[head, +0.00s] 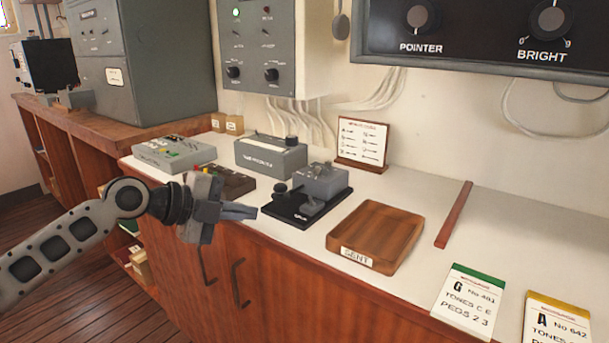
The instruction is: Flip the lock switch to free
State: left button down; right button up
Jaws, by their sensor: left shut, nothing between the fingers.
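My left gripper (241,212) is shut and empty, over the front edge of the white counter, its fingers pointing right toward a black-based key device (296,208). The device has a black knob on its left and a grey housing (321,182) behind. A gap seems to show between my fingertips and the base. A dark box (232,183) with small coloured parts is partly hidden behind my gripper. No switch labelled lock or free is legible, and I cannot tell which part is the lock switch. My right gripper is not in view.
A grey panel box (174,153) and a grey box (270,155) stand behind. A wooden tray marked SENT (375,236) is right of the key device. A red-brown strip (454,214) and two cards (467,302) lie further right. Cabinet handles (238,284) project below the counter.

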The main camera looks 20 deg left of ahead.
pick_arm(q)
jog(key=shift+m, duration=0.5)
jog(key=r, duration=0.1)
jog(key=a+r, duration=0.1)
jog(key=w+r, duration=0.1)
jog(key=r, duration=0.1)
jog(key=shift+a, duration=0.35)
jog(key=shift+s, duration=0.1)
jog(key=p, duration=0.3)
send_near(311, 200)
jog(key=x, duration=0.4)
jog(key=shift+w+d, duration=0.2)
jog(key=shift+w, duration=0.25)
jog(key=shift+w+d+f, duration=0.3)
jog(key=shift+w+d, duration=0.1)
jog(key=shift+w, duration=0.1)
